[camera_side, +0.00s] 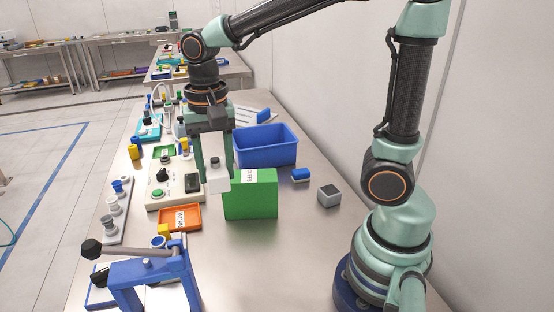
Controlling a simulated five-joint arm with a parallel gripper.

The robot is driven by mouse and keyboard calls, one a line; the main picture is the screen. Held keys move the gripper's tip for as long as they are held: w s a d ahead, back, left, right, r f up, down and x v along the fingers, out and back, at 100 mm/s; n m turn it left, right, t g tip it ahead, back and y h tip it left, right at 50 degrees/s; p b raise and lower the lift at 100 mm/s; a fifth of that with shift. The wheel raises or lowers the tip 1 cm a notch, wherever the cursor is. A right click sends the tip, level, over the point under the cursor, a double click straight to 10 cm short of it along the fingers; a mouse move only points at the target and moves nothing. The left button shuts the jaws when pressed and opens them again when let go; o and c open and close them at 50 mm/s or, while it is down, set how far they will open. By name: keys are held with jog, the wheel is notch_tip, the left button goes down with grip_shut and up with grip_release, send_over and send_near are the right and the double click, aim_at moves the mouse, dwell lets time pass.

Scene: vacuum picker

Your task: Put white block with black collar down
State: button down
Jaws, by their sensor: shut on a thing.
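The white block with a black collar (218,183) hangs upright in my gripper (214,158). My gripper points down and is shut on the block. The dark round collar shows on the block's near face, and the fingers partly cover its upper part. The block is in front of the left edge of a green box (252,198) with a white label. I cannot tell whether the block touches the green box or how high it is above the table.
A blue bin (265,160) stands behind the green box. A control box (163,199) and an orange tray (166,222) are at left. A blue lever press (152,270) stands in front. A grey cube (329,200) and blue-white block (300,175) lie right. The table's front middle is clear.

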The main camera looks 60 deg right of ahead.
jog(key=shift+s+a+f, duration=0.1)
jog(key=shift+s+a, duration=0.2)
jog(key=shift+s, duration=0.15)
send_over(231, 258)
notch_tip(231, 258, down, 15)
jog(key=shift+f, duration=2.55)
jog(key=shift+c, duration=1.7)
grip_release()
jog(key=shift+f, duration=0.1)
